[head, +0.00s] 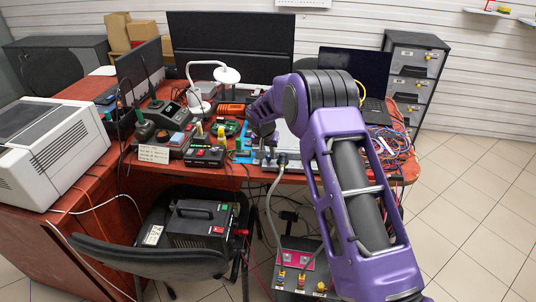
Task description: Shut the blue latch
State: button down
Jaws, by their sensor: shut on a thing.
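My purple arm reaches in from the lower right and bends down to the red table. My gripper (264,131) is small and dark here, at the end of the wrist, low over the table's front part. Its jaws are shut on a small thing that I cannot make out. Small blue parts (243,154) show just left of it, near the table's front edge. I cannot tell which of them is the latch, or how far it is closed. A grey hose (270,205) hangs from a fitting at the table edge to a box with yellow fittings (300,270) on the floor.
Green and red-buttoned devices (204,156) crowd the red table (82,92) left of my gripper. A white lamp (227,75) and a black panel (230,45) stand behind. Tangled cables (393,152) lie at right. A chair (130,255) stands in front; floor at right is clear.

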jog(key=n+y, duration=0.1)
jog(key=n, duration=0.2)
jog(key=shift+d, duration=0.15)
jog(key=shift+n+y, duration=0.6)
jog(key=shift+n, duration=1)
jog(key=c, duration=1)
grip_release()
jog(key=p+v, duration=0.1)
jog(key=v, duration=1.6)
jog(key=shift+s+d+r, duration=0.15)
jog(key=shift+d+r, duration=0.05)
jog(key=shift+o, duration=0.3)
